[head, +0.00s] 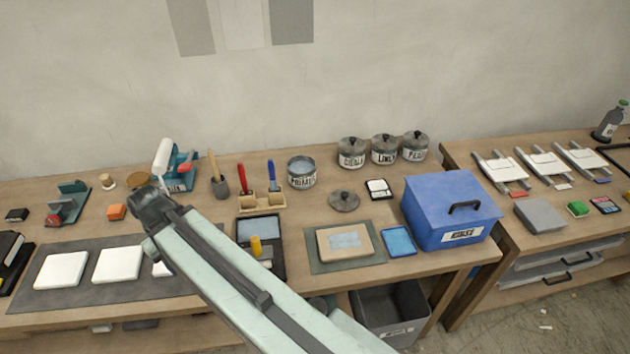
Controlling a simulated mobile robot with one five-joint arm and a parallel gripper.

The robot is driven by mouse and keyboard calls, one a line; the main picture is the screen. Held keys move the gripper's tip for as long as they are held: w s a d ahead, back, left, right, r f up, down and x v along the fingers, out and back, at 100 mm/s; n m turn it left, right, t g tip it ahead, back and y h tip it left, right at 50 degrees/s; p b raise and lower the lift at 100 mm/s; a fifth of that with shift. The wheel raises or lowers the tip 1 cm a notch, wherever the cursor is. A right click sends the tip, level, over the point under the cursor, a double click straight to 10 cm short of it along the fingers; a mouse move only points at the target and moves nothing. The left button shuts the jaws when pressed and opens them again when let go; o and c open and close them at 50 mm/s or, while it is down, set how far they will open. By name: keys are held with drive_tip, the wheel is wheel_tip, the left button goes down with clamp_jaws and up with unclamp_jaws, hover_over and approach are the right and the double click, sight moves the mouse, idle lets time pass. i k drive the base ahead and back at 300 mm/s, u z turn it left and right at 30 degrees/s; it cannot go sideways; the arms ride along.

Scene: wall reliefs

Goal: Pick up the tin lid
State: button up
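The tin lid (344,201), a round grey disc with a dark knob, lies on the wooden workbench (300,222) near the middle. An open tin (301,174), its label seeming to read PRIMER, stands behind it and to its left; no lid is on it. My gripper (146,201) is at the end of my pale green arm, well to the left of the lid and apart from it. Its dark end is small and seen from behind, so its fingers cannot be made out.
Three lidded tins (384,150) stand behind the lid. A small white-topped box (378,188) is close to its right, and a blue box (450,212) stands farther right. A board on a grey mat (318,266) lies in front. A wooden tool holder (262,202) is left.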

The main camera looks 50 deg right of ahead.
sight(343, 200)
drive_tip(key=z, duration=2.1)
drive_tip(key=k, duration=1.4)
drive_tip(key=u, duration=0.5)
drive_tip(key=i, duration=1.7)
drive_tip(key=k, duration=0.55)
drive_tip(key=u, duration=0.6)
